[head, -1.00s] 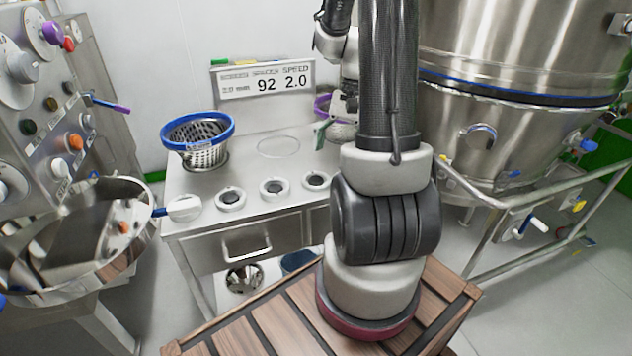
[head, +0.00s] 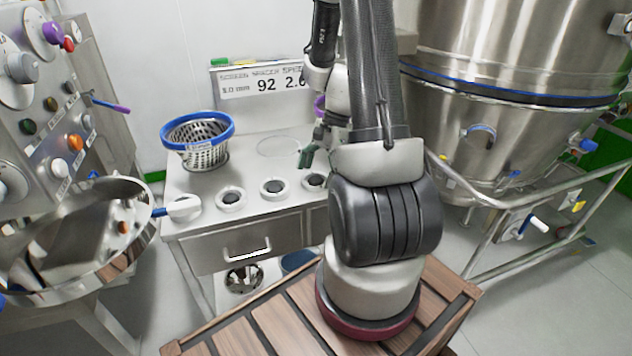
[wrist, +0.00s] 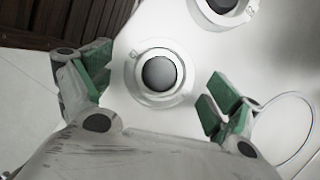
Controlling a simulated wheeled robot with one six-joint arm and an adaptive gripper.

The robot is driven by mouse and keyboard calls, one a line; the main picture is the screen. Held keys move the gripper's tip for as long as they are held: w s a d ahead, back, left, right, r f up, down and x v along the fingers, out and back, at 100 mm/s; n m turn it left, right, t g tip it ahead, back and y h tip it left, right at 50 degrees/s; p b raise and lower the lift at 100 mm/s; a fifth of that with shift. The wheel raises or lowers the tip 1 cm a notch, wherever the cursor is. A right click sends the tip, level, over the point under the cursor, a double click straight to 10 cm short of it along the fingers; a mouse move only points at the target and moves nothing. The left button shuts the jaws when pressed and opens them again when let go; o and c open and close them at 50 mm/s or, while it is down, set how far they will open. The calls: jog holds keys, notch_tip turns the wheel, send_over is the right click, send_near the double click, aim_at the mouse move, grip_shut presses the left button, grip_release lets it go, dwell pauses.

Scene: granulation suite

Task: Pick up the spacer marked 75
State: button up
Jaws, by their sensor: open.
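Several white ring-shaped spacers with dark centres lie in a row on the steel table: a left one (head: 230,198), a middle one (head: 273,189) and a right one (head: 314,181), partly covered by my arm. I cannot read a number on any of them. My gripper (head: 308,157), with green finger pads, is just behind the right spacer in the head view, above the table. In the wrist view my gripper (wrist: 160,86) is open and empty, with one spacer (wrist: 133,78) below and between the fingers. A second spacer (wrist: 244,12) shows at the top edge.
A blue-rimmed perforated basket (head: 212,156) stands at the table's back left. A large steel vessel (head: 515,130) stands to the right.

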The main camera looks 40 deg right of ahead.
jog(key=shift+c, duration=0.2)
jog(key=c, duration=1.1)
